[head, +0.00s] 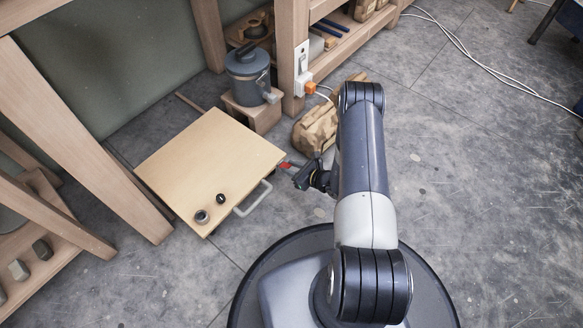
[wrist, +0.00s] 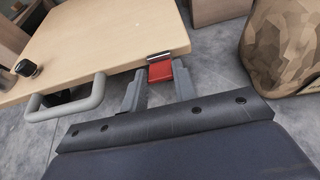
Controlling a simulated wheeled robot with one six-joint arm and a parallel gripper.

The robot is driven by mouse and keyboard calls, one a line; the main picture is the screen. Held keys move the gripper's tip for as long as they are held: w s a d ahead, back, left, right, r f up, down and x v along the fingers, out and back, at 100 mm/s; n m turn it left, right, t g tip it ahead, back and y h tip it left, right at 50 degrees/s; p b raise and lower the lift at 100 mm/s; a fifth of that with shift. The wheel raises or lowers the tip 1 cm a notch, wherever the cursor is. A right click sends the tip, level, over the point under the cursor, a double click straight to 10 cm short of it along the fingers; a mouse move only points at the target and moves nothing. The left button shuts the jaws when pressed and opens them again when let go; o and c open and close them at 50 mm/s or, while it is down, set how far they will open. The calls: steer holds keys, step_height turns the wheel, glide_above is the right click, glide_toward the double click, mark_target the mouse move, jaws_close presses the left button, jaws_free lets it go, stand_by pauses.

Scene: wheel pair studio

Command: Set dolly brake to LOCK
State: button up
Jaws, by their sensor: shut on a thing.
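The dolly (head: 205,165) is a flat light-wood board low over the floor, left of my arm. Its red brake lever (wrist: 160,72) sticks out from the board's edge under a small metal bracket in the wrist view. A bit of the red lever (head: 285,165) also shows at the board's right corner in the head view. My gripper (wrist: 158,86) is shut on the red lever, one grey finger on each side of it; it shows in the head view (head: 293,170) too. No lock marking is readable.
A grey looped handle (wrist: 67,102) and two small dark round items (head: 209,207) are at the board's near side. A camouflage bag (head: 316,128), a grey canister (head: 247,72) and a bench leg (head: 293,55) stand close behind. Floor to the right is mostly clear, with a white cable (head: 480,77).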

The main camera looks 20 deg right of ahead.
steer(key=shift+c, duration=1.4)
steer(key=shift+s+f, duration=0.1)
steer(key=shift+s+d+f+t+y, duration=0.15)
steer(key=shift+f+t+y, duration=0.5)
steer(key=shift+t+y, duration=0.4)
steer(key=shift+f+t+y, duration=0.65)
steer(key=shift+t+y, duration=0.1)
steer(key=shift+t, duration=0.6)
steer(key=o, duration=1)
